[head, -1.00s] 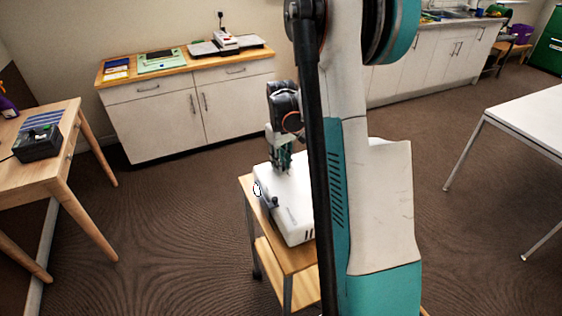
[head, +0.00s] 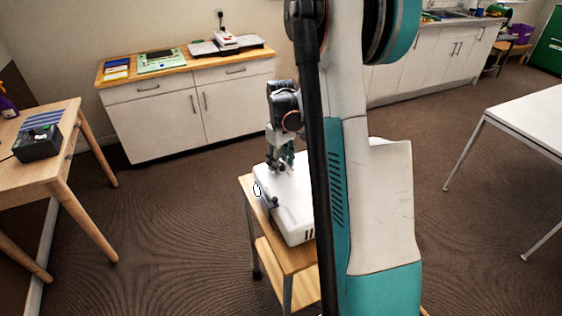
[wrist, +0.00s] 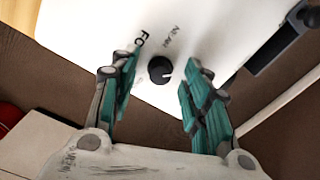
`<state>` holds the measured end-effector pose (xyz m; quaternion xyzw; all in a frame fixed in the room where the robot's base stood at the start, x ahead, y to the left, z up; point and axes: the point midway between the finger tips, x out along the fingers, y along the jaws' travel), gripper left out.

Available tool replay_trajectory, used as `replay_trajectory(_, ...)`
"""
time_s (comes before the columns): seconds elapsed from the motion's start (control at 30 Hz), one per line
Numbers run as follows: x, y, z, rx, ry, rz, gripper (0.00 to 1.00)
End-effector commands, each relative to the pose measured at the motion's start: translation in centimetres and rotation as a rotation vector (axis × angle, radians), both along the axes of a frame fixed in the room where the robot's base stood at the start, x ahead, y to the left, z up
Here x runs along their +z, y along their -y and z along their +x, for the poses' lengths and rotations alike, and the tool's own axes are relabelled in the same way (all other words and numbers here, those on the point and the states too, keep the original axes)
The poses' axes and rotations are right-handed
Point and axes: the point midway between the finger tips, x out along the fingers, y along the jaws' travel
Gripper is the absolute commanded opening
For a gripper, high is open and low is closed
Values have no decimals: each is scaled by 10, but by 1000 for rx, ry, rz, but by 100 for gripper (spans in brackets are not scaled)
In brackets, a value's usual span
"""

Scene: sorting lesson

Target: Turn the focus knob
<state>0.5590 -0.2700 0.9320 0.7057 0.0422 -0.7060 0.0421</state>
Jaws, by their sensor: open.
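The focus knob (wrist: 160,70) is a small round black knob with a white mark, on the top of a white projector (head: 291,216). In the wrist view, lettering on the casing beside it is partly visible. My gripper (head: 280,167) is over the far part of the projector in the head view. In the wrist view, my gripper (wrist: 158,82) is open, with one teal finger on each side of the knob and a gap on both sides. I cannot tell how far the fingertips are above the casing. The projector's right part is hidden behind my arm in the head view.
The projector stands on a wooden cart (head: 285,259). A wooden table (head: 62,165) with a dark device (head: 37,143) is at the left. A white cabinet (head: 190,110) is behind, and a white table (head: 525,125) is at the right. Carpet between them is clear.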

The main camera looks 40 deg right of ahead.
Motion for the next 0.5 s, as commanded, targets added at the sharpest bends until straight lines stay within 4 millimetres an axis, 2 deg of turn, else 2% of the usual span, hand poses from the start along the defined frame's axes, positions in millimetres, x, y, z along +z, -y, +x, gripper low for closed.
replay_trajectory(0.17,21,0,0,0,0,0,43)
replay_trajectory(0.5,88,0,0,0,0,0,43)
